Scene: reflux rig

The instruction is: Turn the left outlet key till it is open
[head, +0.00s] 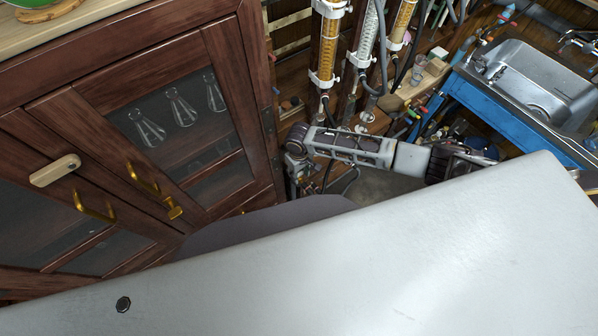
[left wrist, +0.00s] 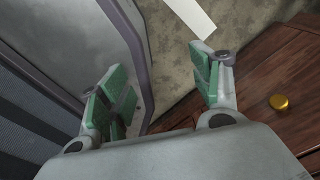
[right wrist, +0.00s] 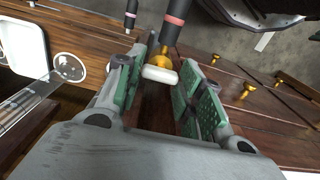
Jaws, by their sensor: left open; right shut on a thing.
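The outlet key shows in the right wrist view as a white bar handle (right wrist: 160,74) with a brass fitting beneath a dark tube with a pink band (right wrist: 175,20). My right gripper (right wrist: 158,85) is shut on this handle, which lies crosswise between its green pads. In the head view my right gripper (head: 297,150) is below the left amber column (head: 328,45); I cannot make out the key there. My left gripper (left wrist: 165,85) is open and empty in the left wrist view, above the floor beside dark wood. It is not in the head view.
A wooden cabinet (head: 105,120) with glass doors and brass handles (head: 140,180) fills the left. More columns (head: 366,30) and hoses stand right of the amber column. A blue bench with a steel sink (head: 535,80) is at right. A brass knob (left wrist: 279,102) is near my left gripper.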

